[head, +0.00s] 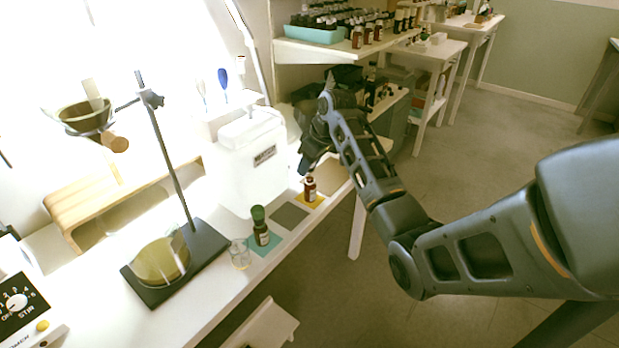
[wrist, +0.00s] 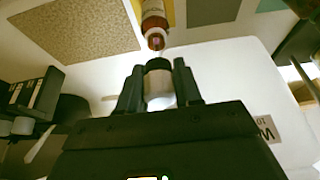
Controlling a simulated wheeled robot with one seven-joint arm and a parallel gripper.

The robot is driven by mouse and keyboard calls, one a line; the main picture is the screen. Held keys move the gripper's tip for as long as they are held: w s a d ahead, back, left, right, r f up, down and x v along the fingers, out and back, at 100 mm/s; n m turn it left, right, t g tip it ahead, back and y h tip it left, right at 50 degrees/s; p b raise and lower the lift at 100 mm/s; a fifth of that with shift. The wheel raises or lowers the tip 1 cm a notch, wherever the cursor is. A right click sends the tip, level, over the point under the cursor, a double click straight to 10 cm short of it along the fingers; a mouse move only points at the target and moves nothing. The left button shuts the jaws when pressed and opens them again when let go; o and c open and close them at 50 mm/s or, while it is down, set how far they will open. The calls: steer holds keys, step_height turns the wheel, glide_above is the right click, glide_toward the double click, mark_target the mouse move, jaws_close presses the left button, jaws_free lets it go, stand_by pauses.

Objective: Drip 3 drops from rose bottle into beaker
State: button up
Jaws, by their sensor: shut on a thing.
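My gripper (wrist: 160,88) is shut on a small black-and-white cap (wrist: 159,66) in the wrist view. An amber bottle (wrist: 154,24) with a pale label is just beyond it, its neck apparently open and apart from the cap. In the head view this amber bottle (head: 310,189) stands upright on a yellow mat, below my dark gripper (head: 306,168). A green-capped bottle (head: 260,226) stands on a teal mat. A small clear glass beaker (head: 240,254) stands left of that mat. I cannot read which bottle is rose.
A grey mat (head: 290,215) lies empty between the two bottles. A white machine (head: 255,160) stands close behind the bottle row. Shelves (head: 330,50) with several bottles are at the back.

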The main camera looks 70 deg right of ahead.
step_height(320, 180, up, 6)
steer(key=p, duration=0.5)
steer(key=shift+a+f, duration=0.1)
